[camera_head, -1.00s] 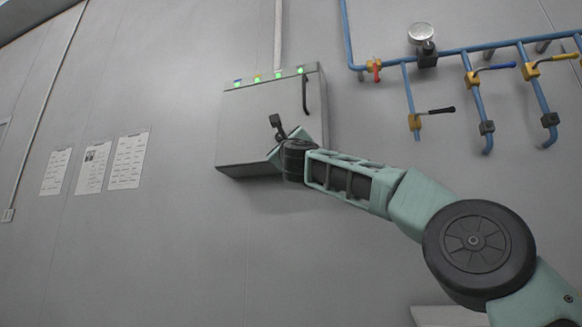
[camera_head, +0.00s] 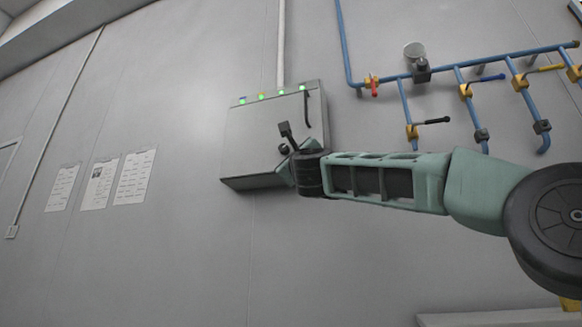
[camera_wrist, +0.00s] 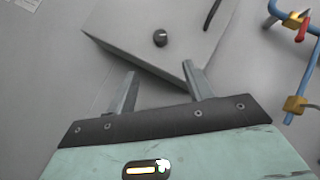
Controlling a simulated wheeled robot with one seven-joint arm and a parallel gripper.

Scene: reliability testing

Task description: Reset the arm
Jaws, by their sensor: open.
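My arm reaches in from the right in the head view, with its wrist in front of the lower right part of a grey wall cabinet (camera_head: 250,140). My gripper (camera_wrist: 160,82) shows in the wrist view with its two fingers spread apart and nothing between them. The cabinet (camera_wrist: 140,40) is beyond the fingertips, with a dark round knob (camera_wrist: 160,39) on its face. In the head view the fingers are mostly hidden behind the wrist. I cannot tell how far the fingertips are from the cabinet.
The cabinet has a dark handle (camera_head: 307,107) and several lit lamps on top. Paper sheets (camera_head: 100,182) hang at left. The wall between is bare.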

